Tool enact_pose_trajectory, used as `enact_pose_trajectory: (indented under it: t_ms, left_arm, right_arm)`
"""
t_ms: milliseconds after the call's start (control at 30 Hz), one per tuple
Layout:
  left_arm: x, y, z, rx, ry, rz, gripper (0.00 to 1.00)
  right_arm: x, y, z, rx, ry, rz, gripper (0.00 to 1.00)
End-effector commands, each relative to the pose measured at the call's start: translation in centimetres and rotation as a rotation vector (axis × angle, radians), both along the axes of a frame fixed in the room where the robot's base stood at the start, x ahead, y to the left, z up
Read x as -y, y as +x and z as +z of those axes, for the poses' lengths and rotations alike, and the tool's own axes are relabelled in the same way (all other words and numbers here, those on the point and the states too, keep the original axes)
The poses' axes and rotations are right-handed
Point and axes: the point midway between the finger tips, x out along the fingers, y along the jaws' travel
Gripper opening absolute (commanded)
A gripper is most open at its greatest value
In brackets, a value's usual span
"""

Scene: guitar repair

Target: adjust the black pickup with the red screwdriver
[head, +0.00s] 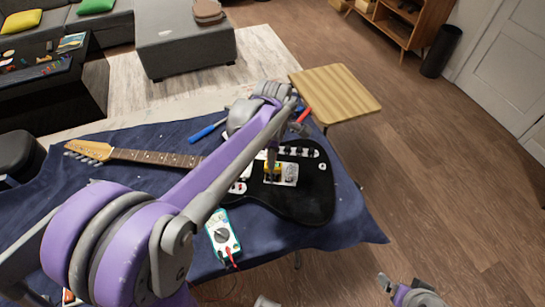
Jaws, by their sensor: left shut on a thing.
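The black electric guitar (309,202) lies on a blue cloth with its neck to the left. My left gripper (271,172) points down over the guitar's bridge area and is shut on a small yellow thing (278,170), mostly covered by the fingers. A white plate (291,172) shows just right of it. The black pickup cannot be told apart from the dark parts around the gripper. A red handle (304,115), perhaps the red screwdriver's, shows beyond my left wrist, partly hidden. My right gripper (386,284) is low at the right, away from the table; its opening is unclear.
A blue-handled tool (207,131) lies behind the guitar neck. A white and teal multimeter (222,233) with a red lead lies in front of the guitar. A small wooden table (337,93) stands behind right. The blue cloth (345,222) is bare right of the guitar.

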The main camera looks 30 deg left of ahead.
Motion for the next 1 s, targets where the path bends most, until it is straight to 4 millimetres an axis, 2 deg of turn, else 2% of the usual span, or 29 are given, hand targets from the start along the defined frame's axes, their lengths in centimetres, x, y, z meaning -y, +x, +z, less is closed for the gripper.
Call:
enact_pose_trajectory:
  t_ms: [833, 1000]
  left_arm:
    - [-0.01, 0.02, 0.71, 0.000, 0.000, 0.027, 0.00]
    - [-0.01, -0.04, 0.71, 0.000, 0.000, -0.137, 0.00]
  right_arm:
    - [0.00, 0.14, 0.53, 0.003, 0.000, 0.000, 1.00]
    - [0.00, 0.15, 0.55, 0.003, 0.000, 0.000, 1.00]
